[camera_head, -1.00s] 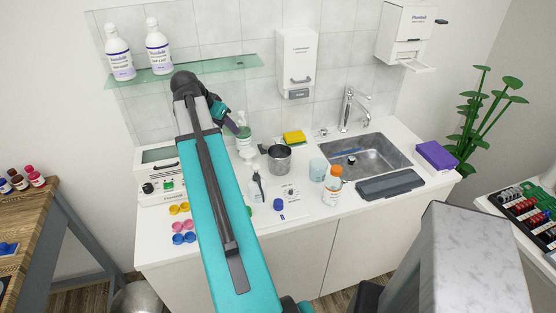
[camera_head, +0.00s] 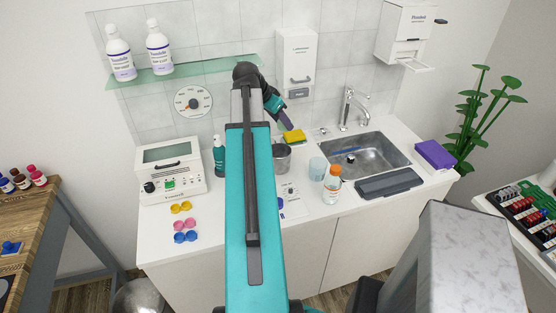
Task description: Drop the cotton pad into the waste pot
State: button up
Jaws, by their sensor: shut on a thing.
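The metal pot (camera_head: 283,160), which seems to be the waste pot, stands upright on the counter, its left side hidden behind my arm. My gripper (camera_head: 287,122) is shut, pointing down and to the right.
A clear cup (camera_head: 318,167) and an orange-capped bottle (camera_head: 332,186) stand to the right, before the sink (camera_head: 365,157). A dark green bottle (camera_head: 219,157) and a white device (camera_head: 170,170) are left. A glass shelf (camera_head: 185,72) is above.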

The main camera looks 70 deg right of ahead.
jog(key=shift+f, duration=0.15)
jog(key=shift+f+b, duration=1.6)
jog(key=shift+f, duration=1.25)
jog(key=o, duration=1.1)
jog(key=shift+a+r, duration=0.1)
jog(key=shift+r, duration=0.05)
jog(key=b+v, duration=0.3)
jog(key=v, duration=1)
jog(key=shift+r, duration=0.2)
jog(key=shift+a, duration=0.1)
